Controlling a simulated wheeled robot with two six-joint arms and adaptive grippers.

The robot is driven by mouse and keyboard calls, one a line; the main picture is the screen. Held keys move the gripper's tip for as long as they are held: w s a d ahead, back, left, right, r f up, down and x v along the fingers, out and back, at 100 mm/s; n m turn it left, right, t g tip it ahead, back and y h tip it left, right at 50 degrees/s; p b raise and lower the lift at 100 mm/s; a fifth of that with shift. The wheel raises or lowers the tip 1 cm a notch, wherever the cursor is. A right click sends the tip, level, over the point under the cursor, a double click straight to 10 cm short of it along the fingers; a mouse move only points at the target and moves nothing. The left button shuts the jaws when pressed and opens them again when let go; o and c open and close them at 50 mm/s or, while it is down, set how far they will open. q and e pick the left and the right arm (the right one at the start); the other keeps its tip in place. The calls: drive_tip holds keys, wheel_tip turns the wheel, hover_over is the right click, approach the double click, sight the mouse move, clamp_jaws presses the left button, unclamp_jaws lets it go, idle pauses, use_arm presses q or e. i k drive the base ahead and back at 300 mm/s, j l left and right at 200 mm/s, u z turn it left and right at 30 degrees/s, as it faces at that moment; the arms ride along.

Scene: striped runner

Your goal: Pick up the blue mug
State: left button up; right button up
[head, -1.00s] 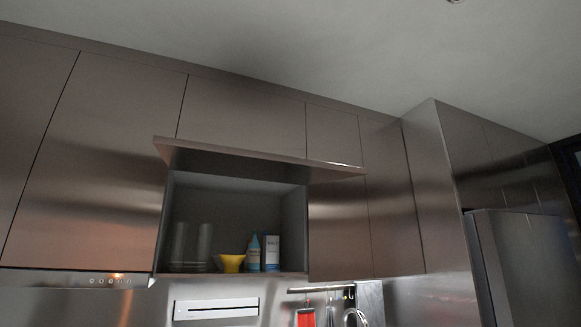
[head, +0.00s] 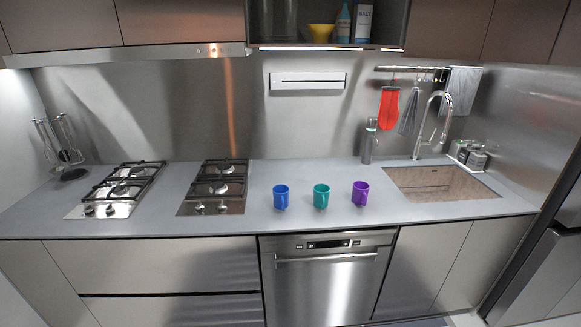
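The blue mug (head: 281,198) stands upright on the grey counter, right of the second gas hob and above the left part of the dishwasher. A teal mug (head: 321,196) stands to its right, and a purple mug (head: 360,193) stands further right. The three mugs are in a row and do not touch. Neither of my grippers is in view.
Two gas hobs (head: 212,208) lie left of the blue mug. A sink (head: 437,184) with a tall tap (head: 427,128) is at the right. The counter (head: 257,215) around the mugs is clear. A dishwasher (head: 325,285) is below. An open shelf (head: 375,41) hangs above.

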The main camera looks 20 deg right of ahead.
sight(281, 191)
drive_tip(key=i+j+z, duration=0.1)
drive_tip(key=i+j, duration=0.15)
drive_tip(key=i+j+z, duration=0.1)
drive_tip(key=i+j, duration=0.2)
drive_tip(key=i+j+z, duration=0.1)
drive_tip(key=j, duration=0.4)
drive_tip(key=i+j+z, duration=0.15)
drive_tip(key=i+j, duration=0.2)
drive_tip(key=i+j+z, duration=0.1)
drive_tip(key=j, duration=0.35)
drive_tip(key=i+j+z, duration=0.1)
drive_tip(key=i+j, duration=0.2)
drive_tip(key=j, duration=0.1)
